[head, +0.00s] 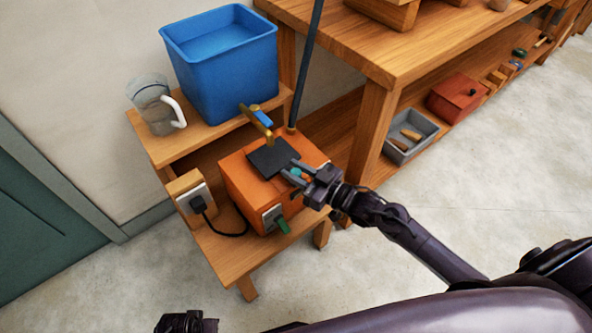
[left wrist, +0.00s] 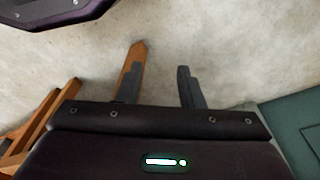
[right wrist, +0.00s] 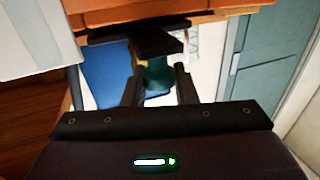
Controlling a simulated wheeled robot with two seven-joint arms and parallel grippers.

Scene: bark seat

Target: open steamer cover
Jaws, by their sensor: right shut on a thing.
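The steamer (head: 240,185) is an orange box on the lower shelf of a wooden stand. Its dark flat cover (head: 268,160) lies over the top. My right gripper (head: 291,173) is at the cover's right side, with its fingers around a small teal knob (head: 297,172). In the right wrist view the teal knob (right wrist: 157,76) shows between the fingers (right wrist: 158,90), beside a dark piece. How the knob joins the cover is hard to see. My left gripper (left wrist: 160,85) is open and empty above the floor, and only partly shows at the head view's bottom edge.
A blue bin (head: 222,75) and a clear jug (head: 155,103) stand on the upper shelf, behind the steamer. A brass tap (head: 257,120) with a blue handle is close to the cover. A socket with a black plug (head: 197,203) is at left. A wooden bench (head: 380,75) stands at right.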

